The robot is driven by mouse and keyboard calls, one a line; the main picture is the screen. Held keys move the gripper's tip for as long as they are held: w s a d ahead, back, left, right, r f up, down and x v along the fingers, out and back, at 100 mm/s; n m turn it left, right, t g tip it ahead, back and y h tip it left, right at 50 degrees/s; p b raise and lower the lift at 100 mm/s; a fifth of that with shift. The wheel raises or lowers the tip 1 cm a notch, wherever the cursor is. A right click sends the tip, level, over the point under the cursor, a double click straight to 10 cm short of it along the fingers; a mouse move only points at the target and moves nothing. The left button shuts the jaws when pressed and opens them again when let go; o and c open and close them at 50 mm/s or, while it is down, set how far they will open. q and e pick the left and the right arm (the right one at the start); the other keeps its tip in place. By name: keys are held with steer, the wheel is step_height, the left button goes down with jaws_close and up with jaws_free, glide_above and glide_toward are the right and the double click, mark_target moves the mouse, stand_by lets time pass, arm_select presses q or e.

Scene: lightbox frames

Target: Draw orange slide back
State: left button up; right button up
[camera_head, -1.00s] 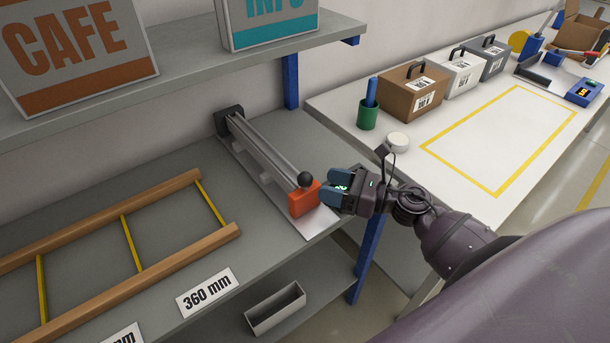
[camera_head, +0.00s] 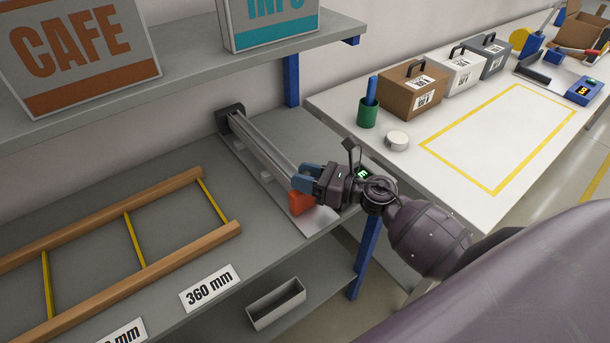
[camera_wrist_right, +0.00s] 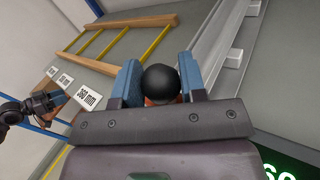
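The orange slide (camera_head: 300,203) sits at the near end of a grey metal rail (camera_head: 262,146) on the shelf, partly hidden by my right gripper (camera_head: 303,179). Its round black knob (camera_wrist_right: 160,82) shows in the right wrist view, between the two blue fingers of my right gripper. The fingers stand close on both sides of the knob; whether they press on it I cannot tell.
A dark end block (camera_head: 230,118) closes the far end of the rail. A wooden frame with yellow rungs (camera_head: 140,268) lies left of it. The upper shelf (camera_head: 190,57) with signs overhangs the back. A white table (camera_head: 400,175) stands right.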

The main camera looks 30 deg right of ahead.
jaws_close()
steer(key=s, duration=0.6)
steer(key=shift+d+b, duration=0.3)
steer(key=shift+d, duration=0.1)
steer(key=shift+s, duration=0.1)
steer(key=shift+o, duration=1.1)
jaws_free()
steer(key=shift+o, duration=1.4)
steer(key=shift+s+d, duration=0.1)
steer(key=shift+s, duration=0.15)
steer(key=shift+w, duration=0.1)
